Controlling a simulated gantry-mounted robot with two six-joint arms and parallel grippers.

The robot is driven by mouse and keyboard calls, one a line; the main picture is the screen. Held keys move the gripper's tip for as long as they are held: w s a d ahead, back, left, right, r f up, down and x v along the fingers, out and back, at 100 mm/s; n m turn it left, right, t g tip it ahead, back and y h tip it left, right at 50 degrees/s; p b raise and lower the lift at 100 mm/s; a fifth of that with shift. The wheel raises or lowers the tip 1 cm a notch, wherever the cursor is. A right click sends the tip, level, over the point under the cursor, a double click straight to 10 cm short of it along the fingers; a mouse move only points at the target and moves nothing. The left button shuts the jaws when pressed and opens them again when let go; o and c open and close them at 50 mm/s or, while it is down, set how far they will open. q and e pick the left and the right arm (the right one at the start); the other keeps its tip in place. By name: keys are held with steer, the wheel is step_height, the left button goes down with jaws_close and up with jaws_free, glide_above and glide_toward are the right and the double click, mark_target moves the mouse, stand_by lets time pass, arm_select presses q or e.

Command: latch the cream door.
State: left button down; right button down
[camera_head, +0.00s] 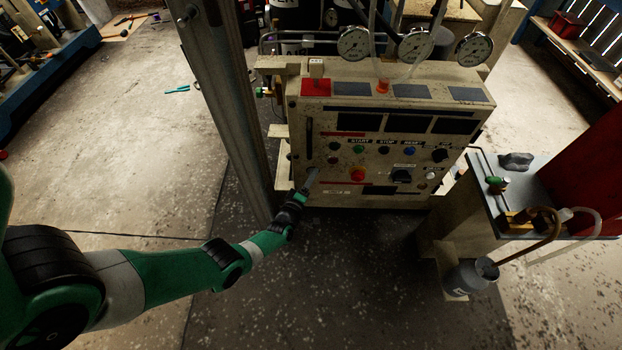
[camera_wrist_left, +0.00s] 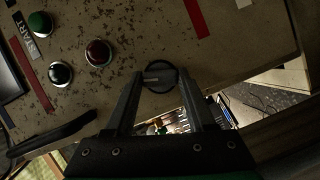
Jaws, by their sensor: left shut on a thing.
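The cream door (camera_head: 330,115) is the worn front panel of the compressor cabinet, with buttons, labels and dark windows; its surface fills much of the left wrist view (camera_wrist_left: 130,30). A round dark latch knob (camera_wrist_left: 160,71) with a pale pointer bar sits near the door's edge. My left gripper (camera_head: 313,176) is at the lower left of the door. In the left wrist view, its two fingers (camera_wrist_left: 160,84) are closed on either side of the knob. The gripper hides the knob in the head view. I cannot tell whether the door is flush. My right gripper is not in view.
A black bar handle (camera_head: 309,135) stands above my left gripper. Pressure gauges (camera_head: 417,46) stand above the cabinet. A metal post (camera_head: 225,90) rises close on the left. A side bench (camera_head: 505,205) stands right; floor in front is clear.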

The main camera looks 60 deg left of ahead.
arm_select(q)
steer(key=shift+c, duration=1.2)
jaws_free()
steer(key=p+v, duration=0.6)
steer(key=v, duration=0.5)
steer(key=shift+s+d, duration=0.2)
steer(key=shift+s, duration=0.05)
steer(key=shift+r, duration=0.15)
